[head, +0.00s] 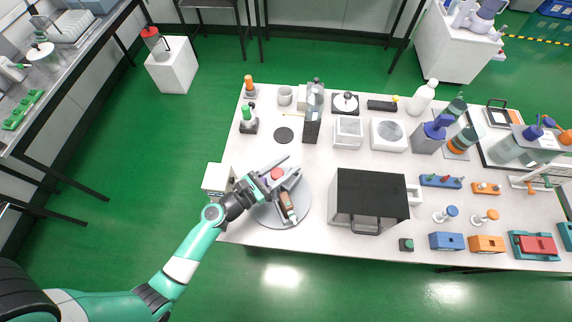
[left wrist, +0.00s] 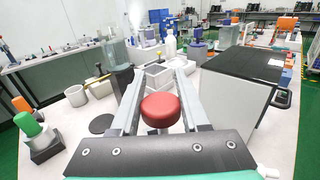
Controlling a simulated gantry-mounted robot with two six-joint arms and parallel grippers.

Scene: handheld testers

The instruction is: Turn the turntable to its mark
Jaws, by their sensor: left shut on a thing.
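The turntable (head: 264,217) is a round grey disc near the front left of the white table. A red round knob (head: 277,174) stands at its far side, and a brown bottle-like item with a pale end (head: 288,207) lies on the disc. My left gripper (head: 291,166) reaches in over the disc from the left. It is shut on the red knob, which also shows between the fingers in the left wrist view (left wrist: 161,110). The gripper hides part of the disc, and I cannot make out a mark. My right gripper is not in view.
A dark-topped box (head: 372,190) with a handle stands close to the right of the turntable. A small white box (head: 217,178) is by the table's left edge. Behind are a flat black disc (head: 284,135), a green-capped item (head: 248,122) and a tall clear container (head: 313,115).

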